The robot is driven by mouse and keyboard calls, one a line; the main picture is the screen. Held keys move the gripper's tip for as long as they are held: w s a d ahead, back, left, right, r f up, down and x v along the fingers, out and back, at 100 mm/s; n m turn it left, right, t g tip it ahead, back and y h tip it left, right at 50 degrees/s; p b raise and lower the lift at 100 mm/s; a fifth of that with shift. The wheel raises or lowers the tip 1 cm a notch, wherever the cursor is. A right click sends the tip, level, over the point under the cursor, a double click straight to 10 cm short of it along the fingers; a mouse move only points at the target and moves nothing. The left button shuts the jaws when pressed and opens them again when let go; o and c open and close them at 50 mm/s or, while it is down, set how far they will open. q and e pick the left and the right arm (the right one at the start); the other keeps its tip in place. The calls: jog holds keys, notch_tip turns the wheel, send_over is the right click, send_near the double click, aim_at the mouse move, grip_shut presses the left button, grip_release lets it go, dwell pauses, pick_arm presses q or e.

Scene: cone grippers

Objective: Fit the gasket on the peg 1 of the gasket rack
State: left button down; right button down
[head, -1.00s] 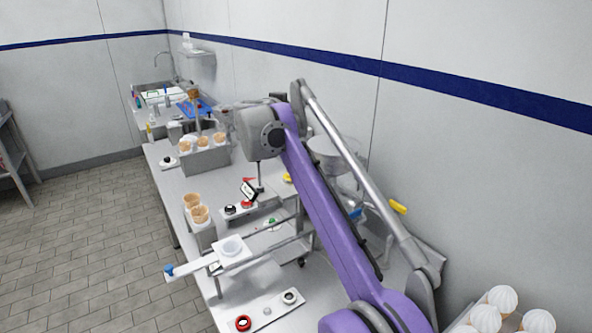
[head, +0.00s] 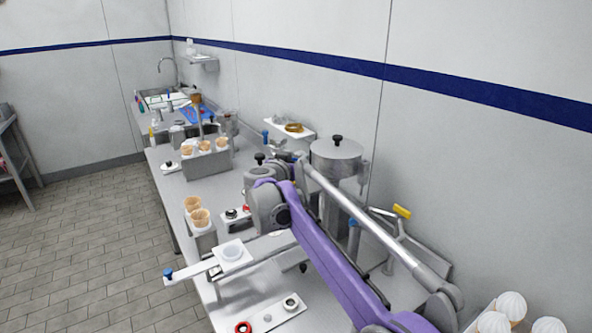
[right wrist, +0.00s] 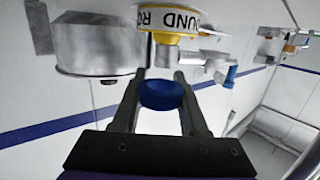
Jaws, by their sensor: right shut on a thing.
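In the right wrist view, my right gripper (right wrist: 161,76) is shut on a small, round, dark blue piece (right wrist: 162,95), which appears to be the gasket. The fingers hide part of its sides. In the head view my right arm reaches over the counter; its fingers and the blue piece are hidden behind the wrist. A pale plate that looks like the gasket rack (head: 283,315) lies at the near end of the counter. It bears a red ring (head: 243,327), a small bare peg (head: 267,318) and a dark-and-white ring (head: 291,303). I see no peg numbers. My left gripper is out of view.
A lidded metal pot (head: 336,160) stands at the back by the wall. A white wall shelf (head: 289,126) is left of it. A blue-knobbed arm (head: 190,271) juts over the counter's front edge. Cones stand in a metal holder (head: 207,160).

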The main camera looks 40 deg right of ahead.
jog(key=shift+f, duration=1.6)
jog(key=shift+f+b, duration=0.45)
jog(key=shift+f, duration=0.1)
jog(key=shift+c, duration=2.2)
grip_release()
jog(key=shift+r, duration=0.15)
jog(key=shift+r+p, duration=0.35)
jog(key=v, duration=1.2)
jog(key=shift+b, duration=0.45)
jog(key=shift+w, duration=0.1)
